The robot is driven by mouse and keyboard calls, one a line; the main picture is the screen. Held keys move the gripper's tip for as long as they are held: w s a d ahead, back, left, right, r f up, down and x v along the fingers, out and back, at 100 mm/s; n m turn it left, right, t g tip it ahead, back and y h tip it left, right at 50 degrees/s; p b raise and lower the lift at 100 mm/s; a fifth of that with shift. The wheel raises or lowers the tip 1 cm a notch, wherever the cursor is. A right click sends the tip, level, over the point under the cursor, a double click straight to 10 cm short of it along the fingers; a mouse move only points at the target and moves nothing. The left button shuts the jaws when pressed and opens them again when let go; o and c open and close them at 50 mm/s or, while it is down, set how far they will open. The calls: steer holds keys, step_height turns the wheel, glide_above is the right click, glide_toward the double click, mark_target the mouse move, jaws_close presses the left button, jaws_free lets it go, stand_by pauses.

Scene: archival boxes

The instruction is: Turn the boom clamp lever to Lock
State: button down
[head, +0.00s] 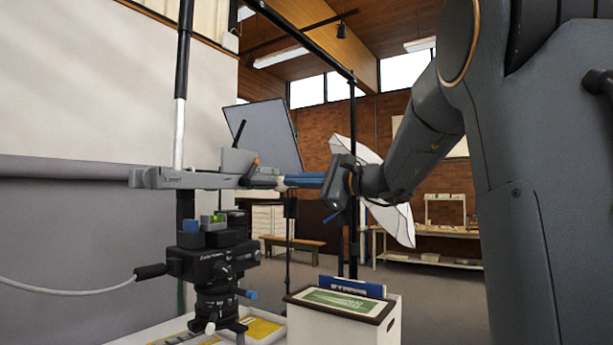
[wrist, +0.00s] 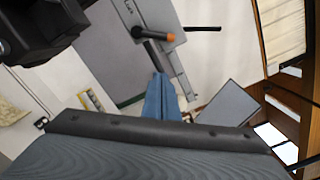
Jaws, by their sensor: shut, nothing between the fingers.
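The boom clamp (head: 238,162) is a grey block on the horizontal grey boom bar (head: 165,178), left of centre in the head view. Its small lever has an orange tip (head: 256,161); in the wrist view the lever (wrist: 155,35) is a short dark bar with the orange tip at its right end. My gripper (head: 283,181) is shut, with blue fingers and nothing held. It points left toward the clamp, just right of and below the lever tip. In the wrist view the shut fingers (wrist: 160,82) end below the lever; contact cannot be told.
A dark camera head (head: 212,262) on a stand sits below the boom. A white box with a green-labelled lid (head: 338,302) stands at the lower middle. A grey panel (head: 268,135) rises behind the clamp. A black upright pole (head: 353,190) stands near my wrist.

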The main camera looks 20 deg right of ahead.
mark_target(249, 173)
steer(key=w+a+p, duration=0.1)
steer(key=w+a+r+p, duration=0.1)
steer(key=a, duration=0.1)
steer(key=w+a+p, duration=0.1)
steer(key=a, duration=0.1)
steer(key=shift+a+r, duration=0.15)
steer(key=shift+r, duration=0.25)
steer(key=shift+s+a+r+p, duration=0.1)
steer(key=shift+a+r+p, duration=0.15)
steer(key=shift+a+p, duration=0.25)
steer(key=shift+d, duration=0.2)
steer(key=shift+a, duration=0.1)
steer(key=shift+b, duration=0.5)
